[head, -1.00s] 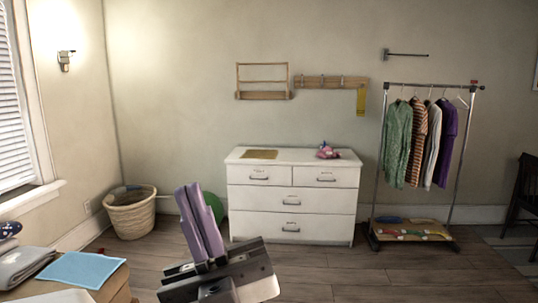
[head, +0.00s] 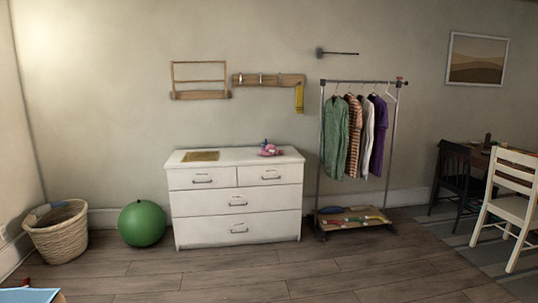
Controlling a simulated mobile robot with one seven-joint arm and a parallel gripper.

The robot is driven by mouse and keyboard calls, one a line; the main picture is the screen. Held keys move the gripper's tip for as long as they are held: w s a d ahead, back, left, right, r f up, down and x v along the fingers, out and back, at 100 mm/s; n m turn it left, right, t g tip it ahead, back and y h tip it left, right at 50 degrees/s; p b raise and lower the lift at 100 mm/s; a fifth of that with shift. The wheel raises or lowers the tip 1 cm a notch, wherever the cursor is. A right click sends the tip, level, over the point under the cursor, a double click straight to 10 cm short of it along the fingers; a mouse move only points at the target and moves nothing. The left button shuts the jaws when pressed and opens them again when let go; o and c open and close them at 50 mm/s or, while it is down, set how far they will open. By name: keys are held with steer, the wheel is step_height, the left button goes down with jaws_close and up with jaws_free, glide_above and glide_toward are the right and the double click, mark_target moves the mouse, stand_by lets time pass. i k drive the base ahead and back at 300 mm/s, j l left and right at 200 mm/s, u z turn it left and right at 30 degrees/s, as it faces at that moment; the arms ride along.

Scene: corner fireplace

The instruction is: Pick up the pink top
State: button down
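A small pink item (head: 270,149) with a bit of blue or purple on it lies on the right part of the white dresser's top (head: 228,155). It may be the pink top, but it is too small to tell for sure. It lies free, with nothing touching it from above. My gripper is not in view now.
A green ball (head: 141,223) and a wicker basket (head: 60,231) stand left of the dresser. A clothes rack (head: 318,150) with several garments stands to its right. Chairs (head: 516,203) and a table are at far right. The wooden floor before the dresser is clear.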

mark_target(270, 150)
steer(key=i+j+u, duration=0.1)
steer(key=i+u, duration=0.25)
steer(key=i, duration=0.55)
steer(key=i+u, duration=0.1)
steer(key=i, duration=2.35)
steer(key=i+z, duration=0.1)
steer(key=i, duration=1.15)
steer(key=i+j+z, duration=0.1)
steer(key=i+z, duration=0.15)
steer(key=i, duration=0.15)
steer(key=i+j+z, duration=0.2)
steer(key=i, duration=0.2)
steer(key=i+j+z, duration=0.25)
steer(key=i, duration=0.15)
steer(key=i+j, duration=0.2)
steer(key=i, duration=0.3)
